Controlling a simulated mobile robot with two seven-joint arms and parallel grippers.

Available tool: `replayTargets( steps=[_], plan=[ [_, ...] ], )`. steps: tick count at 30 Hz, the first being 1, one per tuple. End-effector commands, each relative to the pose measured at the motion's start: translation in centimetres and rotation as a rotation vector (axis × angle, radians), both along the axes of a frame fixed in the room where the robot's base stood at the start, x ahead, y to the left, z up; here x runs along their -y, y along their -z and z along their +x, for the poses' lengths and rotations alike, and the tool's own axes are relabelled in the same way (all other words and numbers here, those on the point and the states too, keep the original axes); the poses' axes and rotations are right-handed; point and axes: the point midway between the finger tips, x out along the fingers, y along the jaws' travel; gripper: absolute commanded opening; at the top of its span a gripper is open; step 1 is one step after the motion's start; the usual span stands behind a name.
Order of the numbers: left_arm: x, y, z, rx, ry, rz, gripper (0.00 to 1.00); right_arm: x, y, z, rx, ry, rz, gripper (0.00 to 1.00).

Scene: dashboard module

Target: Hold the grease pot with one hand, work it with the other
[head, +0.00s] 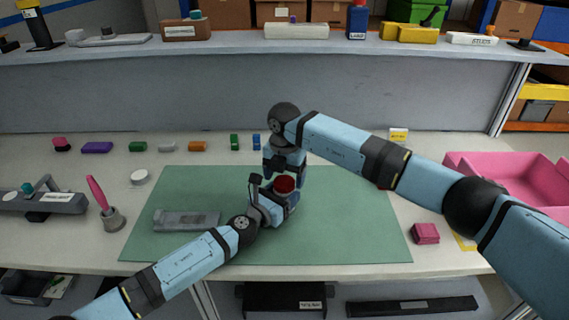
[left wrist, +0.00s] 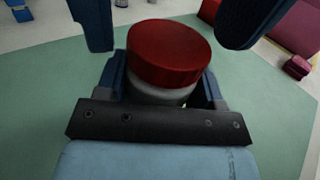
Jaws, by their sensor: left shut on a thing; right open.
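The grease pot (head: 284,184) has a red lid and a pale body, and sits above the green mat. In the left wrist view the pot (left wrist: 168,55) stands upright between the fingers of my left gripper (left wrist: 162,88), which is shut on its body. My left gripper (head: 280,198) comes in from the lower left in the head view. My right gripper (head: 285,172) is open and points down just above the pot. Its two dark blue fingers show apart on either side of the red lid in the left wrist view. I cannot tell whether they touch it.
A grey tray-like part (head: 187,220) lies on the green mat (head: 340,240). A pink-handled brush stands in a grey holder (head: 113,219), near a white disc (head: 139,177). A pink block (head: 425,233) and a pink bin (head: 510,175) are at right. Small coloured blocks line the back.

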Motion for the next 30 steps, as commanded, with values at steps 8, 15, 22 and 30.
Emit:
replayTargets(
  steps=[8, 15, 22, 30],
  plan=[
    [-0.03, 0.03, 0.01, -0.001, 0.0, 0.001, 0.0, 0.02, 1.43, -0.01, 0.001, 0.0, -0.001, 0.8],
    [-0.03, 0.03, 0.01, 0.0, 0.0, 0.0, 0.0, 0.0, 1.41, -0.01, 0.001, -0.001, -0.001, 0.66],
    [-0.07, 0.02, 0.04, 0.0, -0.001, 0.0, 0.0, 0.03, 1.41, -0.01, 0.0, -0.001, -0.001, 0.3],
    [-0.14, 0.02, 0.1, -0.001, -0.003, 0.001, 0.0, 0.09, 1.31, 0.03, 0.001, -0.192, -0.003, 0.3]
  ],
)
